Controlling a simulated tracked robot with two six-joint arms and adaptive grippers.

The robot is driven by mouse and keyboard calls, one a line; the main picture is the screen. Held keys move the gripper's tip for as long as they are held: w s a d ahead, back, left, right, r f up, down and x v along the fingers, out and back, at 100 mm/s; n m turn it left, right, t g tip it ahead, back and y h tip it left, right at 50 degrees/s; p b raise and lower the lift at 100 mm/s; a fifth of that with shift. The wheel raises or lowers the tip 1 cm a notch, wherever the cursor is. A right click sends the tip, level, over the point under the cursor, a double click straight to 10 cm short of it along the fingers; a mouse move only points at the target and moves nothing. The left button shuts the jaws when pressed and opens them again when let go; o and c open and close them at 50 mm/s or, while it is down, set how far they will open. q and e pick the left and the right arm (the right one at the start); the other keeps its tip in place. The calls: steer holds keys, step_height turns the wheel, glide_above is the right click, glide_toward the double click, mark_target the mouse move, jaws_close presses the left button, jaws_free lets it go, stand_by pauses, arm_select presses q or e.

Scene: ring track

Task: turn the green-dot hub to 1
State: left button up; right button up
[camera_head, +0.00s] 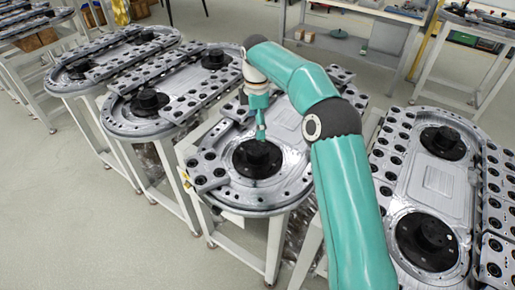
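A ring track (230,188) stands on a white frame in the middle of the view. Its near round end carries a black hub (257,160) on a black disc. One teal arm of mine rises from the lower right, and I take it for my right. Its gripper (260,136) points down just above the hub. It looks narrow, and I cannot tell whether it is open or shut or touches the hub. I can make out no green dot or number on any hub. My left gripper is not in view.
Similar ring tracks with black hubs stand close by, two at the left (150,125) and one at the right (425,190). Tables with small items (365,15) stand at the back. Grey floor (70,220) is free at the lower left.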

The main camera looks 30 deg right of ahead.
mark_target(257, 146)
step_height(257, 146, down, 10)
steer(key=shift+s+r, duration=0.1)
stand_by(0.4)
